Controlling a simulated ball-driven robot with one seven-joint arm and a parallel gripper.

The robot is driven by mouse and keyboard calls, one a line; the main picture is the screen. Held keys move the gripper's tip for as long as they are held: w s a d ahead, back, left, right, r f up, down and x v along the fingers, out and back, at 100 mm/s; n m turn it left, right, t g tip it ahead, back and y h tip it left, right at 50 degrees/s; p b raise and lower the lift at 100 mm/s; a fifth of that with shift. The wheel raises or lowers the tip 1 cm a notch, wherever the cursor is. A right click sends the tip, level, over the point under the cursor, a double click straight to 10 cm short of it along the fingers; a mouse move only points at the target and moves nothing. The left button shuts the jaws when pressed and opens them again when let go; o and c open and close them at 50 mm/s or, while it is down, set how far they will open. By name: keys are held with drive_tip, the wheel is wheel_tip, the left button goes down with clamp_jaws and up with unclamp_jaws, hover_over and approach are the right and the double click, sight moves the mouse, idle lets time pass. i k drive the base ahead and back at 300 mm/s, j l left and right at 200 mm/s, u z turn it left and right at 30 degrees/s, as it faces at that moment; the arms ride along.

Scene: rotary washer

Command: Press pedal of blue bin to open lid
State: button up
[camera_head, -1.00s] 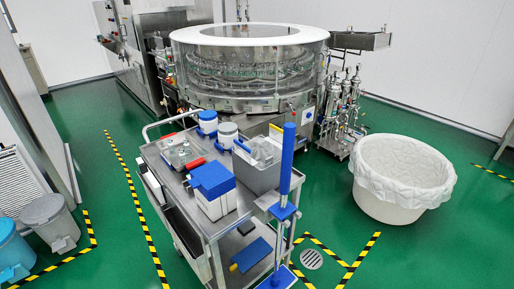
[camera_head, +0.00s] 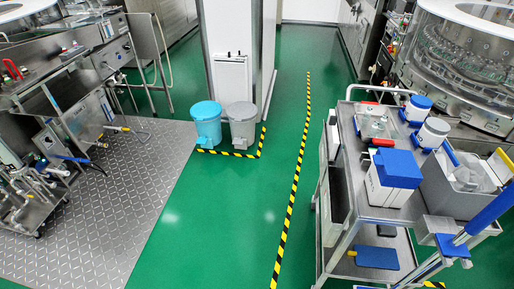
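The blue bin (camera_head: 207,124) stands on the green floor left of the picture's middle, inside a yellow-and-black tape corner. It is upright and its light blue lid looks closed. A small pedal (camera_head: 208,143) shows low on its front. A grey bin (camera_head: 242,125) stands close on its right. My gripper is not in view, so its state and its place relative to the pedal do not show.
A steel cart (camera_head: 350,190) with boxes and jars stands at the right, below the rotary washer (camera_head: 462,75). Steel equipment stands on a ridged metal plate (camera_head: 90,225) at the left. Green floor (camera_head: 225,225) before the bins is clear.

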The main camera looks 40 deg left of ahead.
sight(203, 140)
drive_tip(key=u, duration=1.8)
drive_tip(key=i, duration=4.55)
drive_tip(key=l+u, duration=0.1)
drive_tip(key=u, duration=0.45)
